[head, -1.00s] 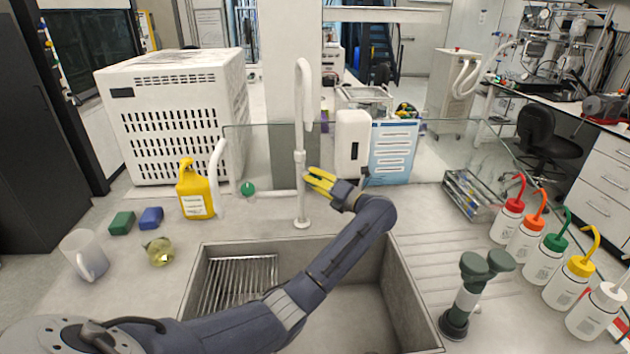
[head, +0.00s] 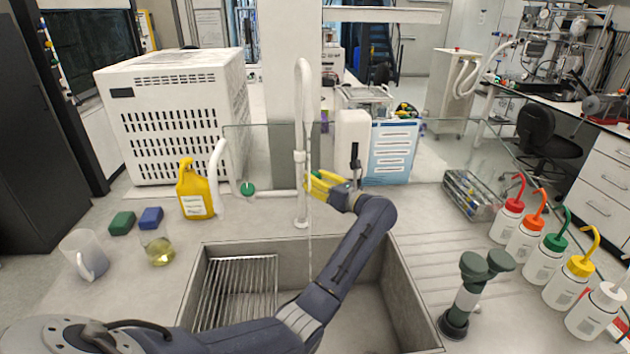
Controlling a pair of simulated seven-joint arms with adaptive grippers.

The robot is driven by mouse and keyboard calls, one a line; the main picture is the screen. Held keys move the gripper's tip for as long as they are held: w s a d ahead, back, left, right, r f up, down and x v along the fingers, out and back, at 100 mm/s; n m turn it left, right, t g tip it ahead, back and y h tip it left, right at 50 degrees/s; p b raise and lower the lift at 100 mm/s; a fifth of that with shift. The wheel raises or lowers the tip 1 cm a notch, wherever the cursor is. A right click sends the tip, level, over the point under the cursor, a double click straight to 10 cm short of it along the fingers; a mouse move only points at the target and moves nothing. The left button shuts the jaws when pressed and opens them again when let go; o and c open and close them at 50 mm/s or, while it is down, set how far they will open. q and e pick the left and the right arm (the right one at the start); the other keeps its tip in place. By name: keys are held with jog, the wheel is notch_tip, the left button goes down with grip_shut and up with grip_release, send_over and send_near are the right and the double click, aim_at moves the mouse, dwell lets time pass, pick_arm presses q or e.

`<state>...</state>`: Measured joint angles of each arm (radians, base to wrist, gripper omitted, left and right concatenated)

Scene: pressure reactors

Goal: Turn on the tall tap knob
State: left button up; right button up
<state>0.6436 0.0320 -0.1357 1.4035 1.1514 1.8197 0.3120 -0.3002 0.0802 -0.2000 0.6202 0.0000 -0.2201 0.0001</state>
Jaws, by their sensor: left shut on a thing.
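The tall white tap (head: 301,165) stands upright behind the sink, with its curved spout (head: 304,75) arching over at the top. A thin, pale stream of water (head: 310,235) runs down from the spout toward the sink. My left gripper (head: 313,184), with yellow fingers, is at the tap post's right side, about mid-height. My right gripper is not in view.
A lower tap with a green knob (head: 248,189) is at the left. A yellow bottle (head: 193,192), glass flask (head: 158,250) and beaker (head: 84,256) stand left of the sink (head: 400,300). Wash bottles (head: 543,260) and a dark green eyewash (head: 466,300) stand at the right.

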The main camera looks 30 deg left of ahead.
pick_arm(q)
jog(key=shift+n, duration=0.6)
jog(key=o, duration=1.3)
jog(key=v, duration=1.2)
